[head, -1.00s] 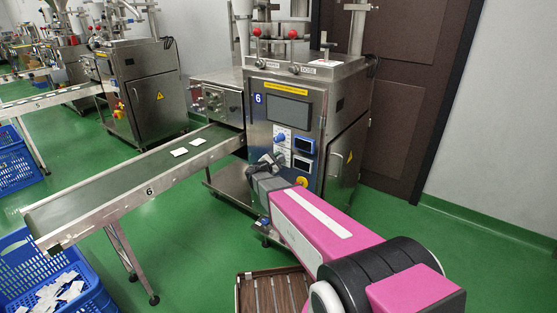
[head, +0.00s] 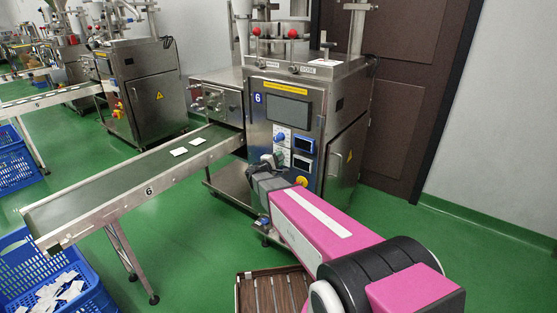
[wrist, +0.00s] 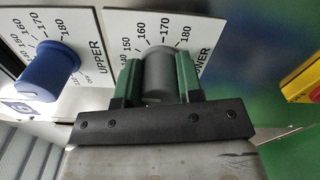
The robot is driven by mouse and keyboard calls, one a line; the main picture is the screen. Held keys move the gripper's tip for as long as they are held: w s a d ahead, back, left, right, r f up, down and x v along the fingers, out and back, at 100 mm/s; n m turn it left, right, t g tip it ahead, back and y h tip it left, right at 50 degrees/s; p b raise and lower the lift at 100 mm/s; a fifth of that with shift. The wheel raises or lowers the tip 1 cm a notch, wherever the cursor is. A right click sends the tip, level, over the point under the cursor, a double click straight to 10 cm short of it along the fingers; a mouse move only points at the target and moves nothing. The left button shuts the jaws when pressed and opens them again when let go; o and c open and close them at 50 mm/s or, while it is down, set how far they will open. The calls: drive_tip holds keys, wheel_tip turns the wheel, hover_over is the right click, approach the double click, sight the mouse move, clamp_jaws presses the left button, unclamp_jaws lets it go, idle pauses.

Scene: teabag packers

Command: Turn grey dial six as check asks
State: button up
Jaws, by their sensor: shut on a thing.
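The grey dial (wrist: 158,78) sits on a white scale plate marked LOWER, in the middle of the wrist view. My gripper (wrist: 160,82) is shut on it, with one green finger on each side. In the head view the grey dial is too small and covered to read.
A blue dial (wrist: 50,66) marked UPPER is close to the left of my gripper. A yellow and red part (wrist: 302,78) is at the right. A conveyor (head: 130,175) runs left from the machine, and a blue crate (head: 30,270) stands at the lower left.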

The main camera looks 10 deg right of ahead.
idle(0.4)
drive_tip(key=o, duration=0.9)
drive_tip(key=v, duration=1.1)
drive_tip(key=shift+d, duration=0.1)
drive_tip(key=s+d+f+m+g+y, duration=0.3)
drive_tip(key=s+d+f+m+g, duration=0.3)
drive_tip(key=s+d+g, duration=0.4)
drive_tip(key=s+m+g+y, duration=0.1)
drive_tip(key=s+m+y, duration=0.1)
drive_tip(key=s+y, duration=0.1)
drive_tip(key=s+m+g+y, duration=0.1)
drive_tip(key=s+m+y, duration=0.1)
drive_tip(key=s, duration=0.3)
drive_tip(key=s+m+y, duration=0.2)
drive_tip(key=s+y, duration=0.2)
drive_tip(key=shift+a+f+g+y, duration=0.2)
drive_tip(key=shift+f+g+y, duration=0.15)
drive_tip(key=shift+g+y, duration=0.05)
